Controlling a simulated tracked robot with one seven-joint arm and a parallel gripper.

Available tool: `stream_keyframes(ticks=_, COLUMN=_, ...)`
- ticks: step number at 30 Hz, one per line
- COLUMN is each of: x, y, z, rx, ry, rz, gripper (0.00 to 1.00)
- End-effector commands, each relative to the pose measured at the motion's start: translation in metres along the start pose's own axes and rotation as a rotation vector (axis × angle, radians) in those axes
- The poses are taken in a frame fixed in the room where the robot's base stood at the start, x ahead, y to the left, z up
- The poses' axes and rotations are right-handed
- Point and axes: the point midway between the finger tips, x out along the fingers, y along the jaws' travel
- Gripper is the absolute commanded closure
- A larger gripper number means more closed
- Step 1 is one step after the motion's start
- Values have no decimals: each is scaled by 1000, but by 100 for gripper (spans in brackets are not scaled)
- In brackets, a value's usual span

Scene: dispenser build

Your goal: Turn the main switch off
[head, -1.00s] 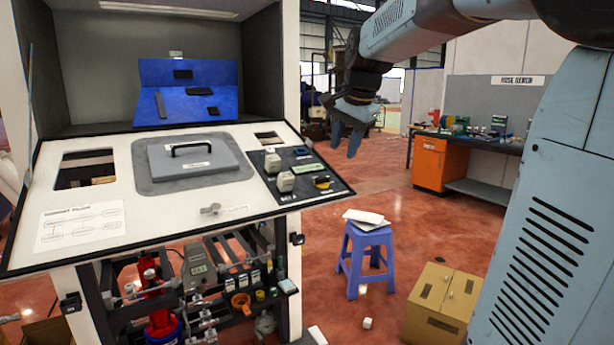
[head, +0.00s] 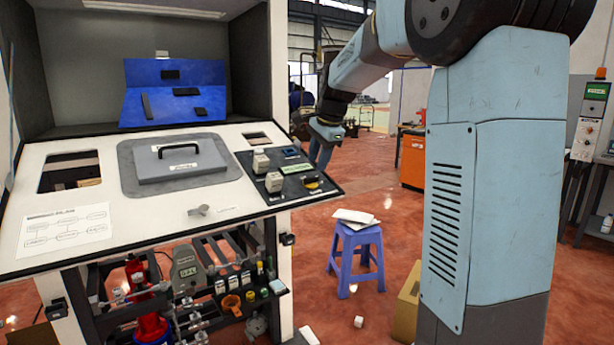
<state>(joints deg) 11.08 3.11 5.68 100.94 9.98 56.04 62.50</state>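The sloped white console (head: 120,240) fills the left of the view. At its right end is a black control panel (head: 290,195) with pale block-like controls, a green label and a dark knob with yellow marking (head: 311,183). A small grey lever (head: 200,210) sits at the console's lower middle, beside a label too small to read. I cannot tell for certain which of these is the main switch, or its position. My gripper (head: 320,154) hangs fingers down, beyond and to the right of the panel, apart from it. Its blue fingers look parted and empty.
A handled grey lid (head: 180,162) and a blue stepped block (head: 174,92) are on and behind the console. A purple stool (head: 357,258) bearing papers stands right of it. A cardboard box (head: 407,305) is partly hidden by my arm. Red floor around the stool is mostly open.

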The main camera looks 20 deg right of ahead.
Motion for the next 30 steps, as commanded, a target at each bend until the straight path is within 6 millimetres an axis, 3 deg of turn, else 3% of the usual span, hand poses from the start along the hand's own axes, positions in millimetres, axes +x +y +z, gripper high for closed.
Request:
stream_keyframes(ticks=6, x=36, y=0, z=0, rx=-1, ry=-1, rz=2, gripper=62)
stream_keyframes(ticks=12, x=55, y=0, z=1, rx=-1, ry=0, rz=1, gripper=62)
stream_keyframes(ticks=24, x=60, y=0, z=1, rx=-2, ry=0, rz=0, gripper=62)
stream_keyframes(ticks=30, x=60, y=0, z=1, rx=-2, ry=0, rz=0, gripper=81)
